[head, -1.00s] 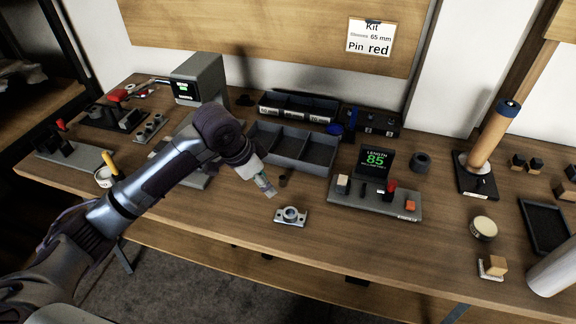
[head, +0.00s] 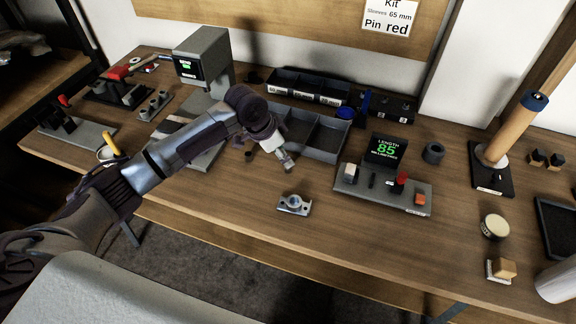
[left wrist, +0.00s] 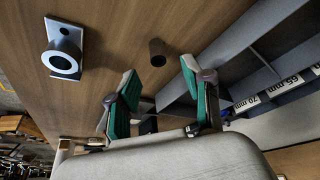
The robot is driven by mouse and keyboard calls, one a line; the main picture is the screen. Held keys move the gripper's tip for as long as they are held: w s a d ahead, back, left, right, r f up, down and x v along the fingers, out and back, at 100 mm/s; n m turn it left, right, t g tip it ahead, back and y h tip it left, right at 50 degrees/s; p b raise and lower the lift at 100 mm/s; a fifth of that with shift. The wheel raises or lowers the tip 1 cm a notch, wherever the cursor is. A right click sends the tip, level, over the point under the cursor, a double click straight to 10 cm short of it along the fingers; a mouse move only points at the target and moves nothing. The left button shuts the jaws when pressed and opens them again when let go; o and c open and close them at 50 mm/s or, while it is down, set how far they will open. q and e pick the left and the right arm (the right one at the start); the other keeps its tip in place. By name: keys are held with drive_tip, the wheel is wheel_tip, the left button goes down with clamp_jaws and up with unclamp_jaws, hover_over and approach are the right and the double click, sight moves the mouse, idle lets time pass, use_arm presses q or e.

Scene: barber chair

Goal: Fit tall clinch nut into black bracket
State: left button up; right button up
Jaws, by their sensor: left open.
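The bracket (head: 294,205) is a flat plate with a raised ring, lying near the table's front edge. It looks grey rather than black, and the left wrist view shows its ring (left wrist: 63,56) empty. A small dark hollow cylinder (head: 249,156) stands left of my left gripper; it may be the clinch nut, but I cannot tell. It also shows in the left wrist view (left wrist: 157,52). My left gripper (head: 287,164) is open, above the table behind the bracket. Its teal-padded fingers (left wrist: 163,98) are apart. A dark object (left wrist: 148,125) shows partly between them. My right gripper is out of view.
A grey divided tray (head: 318,138) lies behind the gripper. A length gauge block (head: 385,190) with a display reading 85 stands right of the bracket. A dark ring (head: 433,153) and an upright wooden post (head: 512,130) stand farther right. Bare table surrounds the bracket.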

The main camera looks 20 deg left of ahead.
use_arm(q)
drive_tip(key=x, duration=0.3)
drive_tip(key=shift+f, duration=0.6)
drive_tip(key=c, duration=0.7)
clamp_jaws()
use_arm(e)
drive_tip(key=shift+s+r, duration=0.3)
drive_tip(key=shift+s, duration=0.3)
